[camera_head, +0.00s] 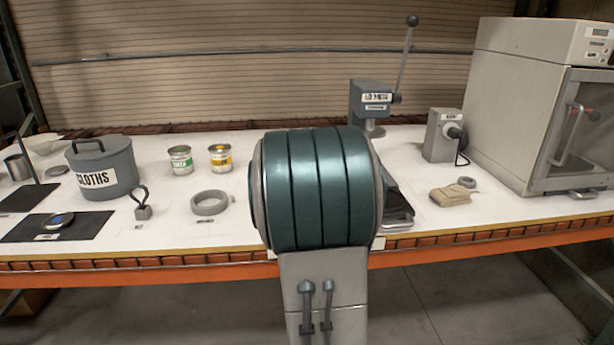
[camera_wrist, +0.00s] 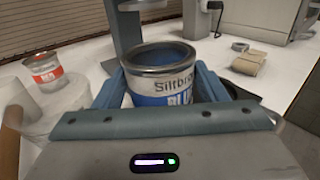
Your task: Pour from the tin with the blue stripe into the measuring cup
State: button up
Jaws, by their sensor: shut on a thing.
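In the wrist view, my gripper (camera_wrist: 158,84) is shut around a tin (camera_wrist: 163,87) with a white and blue label reading "BLU". The tin looks upright, its top is open, and its inside looks bluish. The head view does not show the gripper or this tin; my arm blocks the middle of the bench. A pale, see-through vessel (camera_wrist: 66,108) stands left of the gripper in the wrist view; it may be the measuring cup, but I cannot tell for sure. A lid with a blue spot (camera_head: 58,220) lies on a dark mat at the left.
Green-label (camera_head: 180,160) and yellow-label (camera_head: 220,158) tins stand behind a grey ring (camera_head: 210,203). A red-label tin (camera_wrist: 45,70) is left in the wrist view. A CLOTHS bin (camera_head: 102,167) is at left. A lever press (camera_head: 372,100) and a large cabinet (camera_head: 515,110) stand behind and right.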

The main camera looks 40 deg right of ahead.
notch_tip(320, 180, up, 5)
jog(key=p, duration=0.3)
dwell(1.2)
